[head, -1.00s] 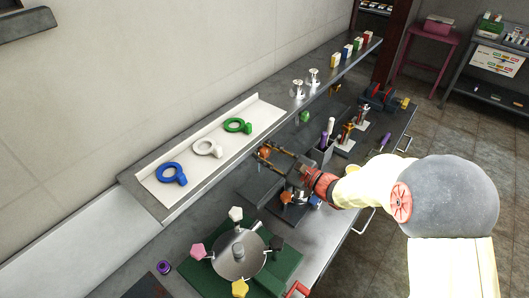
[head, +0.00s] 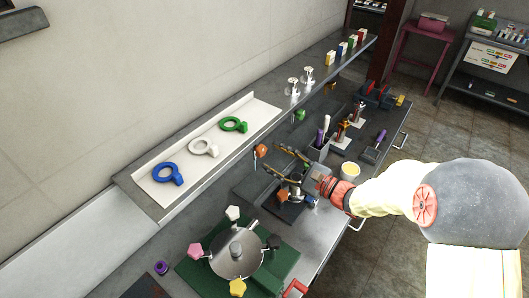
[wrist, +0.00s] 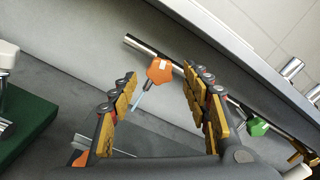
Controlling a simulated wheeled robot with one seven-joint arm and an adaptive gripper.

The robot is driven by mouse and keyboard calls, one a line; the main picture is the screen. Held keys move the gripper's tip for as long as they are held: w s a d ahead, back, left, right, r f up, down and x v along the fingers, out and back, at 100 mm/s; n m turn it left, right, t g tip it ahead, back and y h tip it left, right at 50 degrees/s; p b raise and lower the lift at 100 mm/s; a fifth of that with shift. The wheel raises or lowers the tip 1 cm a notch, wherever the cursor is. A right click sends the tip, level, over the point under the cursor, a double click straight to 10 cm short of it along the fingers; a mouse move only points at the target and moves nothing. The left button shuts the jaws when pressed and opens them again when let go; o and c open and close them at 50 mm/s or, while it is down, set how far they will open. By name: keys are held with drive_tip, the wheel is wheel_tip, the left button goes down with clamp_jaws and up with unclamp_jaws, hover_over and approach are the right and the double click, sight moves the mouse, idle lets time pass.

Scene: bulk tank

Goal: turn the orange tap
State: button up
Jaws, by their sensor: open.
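The orange tap (head: 262,151) has a faceted orange knob and sits under the front of the wall shelf. In the wrist view the orange knob (wrist: 159,71) shows on a thin stem by a dark bar, beyond the fingertips and roughly between them. My gripper (head: 271,160) is open and empty, its fingers pointing at the tap from the right. Its two padded fingers also show in the wrist view (wrist: 160,88), apart from each other. I see no finger touching the knob.
A green knob (head: 300,115) sits farther along the bar. A second orange knob (head: 282,196) is on a bench device below my gripper. A pot (head: 236,255) with coloured knobs stands on a green base at the front. Blue, white and green rings lie on the shelf (head: 262,112).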

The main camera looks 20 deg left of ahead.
drive_tip(key=v, duration=0.6)
idle(0.3)
drive_tip(key=s+d+r+n+g+h, duration=0.1)
drive_tip(key=s+r+n+g+h, duration=0.15)
drive_tip(key=s+n, duration=0.45)
drive_tip(key=s+d+r+n+g+h, duration=0.2)
drive_tip(key=s+n+g+h, duration=0.15)
drive_tip(key=s, duration=0.65)
drive_tip(key=s+d+r+n+t+h, duration=0.1)
drive_tip(key=s+d+h, duration=0.1)
drive_tip(key=d, duration=0.5)
drive_tip(key=s+d+r+n+t+h, duration=0.1)
drive_tip(key=s+d+n+t+h, duration=0.1)
drive_tip(key=d+h, duration=0.3)
drive_tip(key=s+d+r+n+t+h, duration=0.1)
drive_tip(key=s+d+r+n+h, duration=0.1)
drive_tip(key=d, duration=0.8)
drive_tip(key=shift+s+d+t+h, duration=0.35)
drive_tip(key=shift+s+h, duration=0.45)
drive_tip(key=shift+s, duration=0.35)
drive_tip(key=shift+r, duration=0.1)
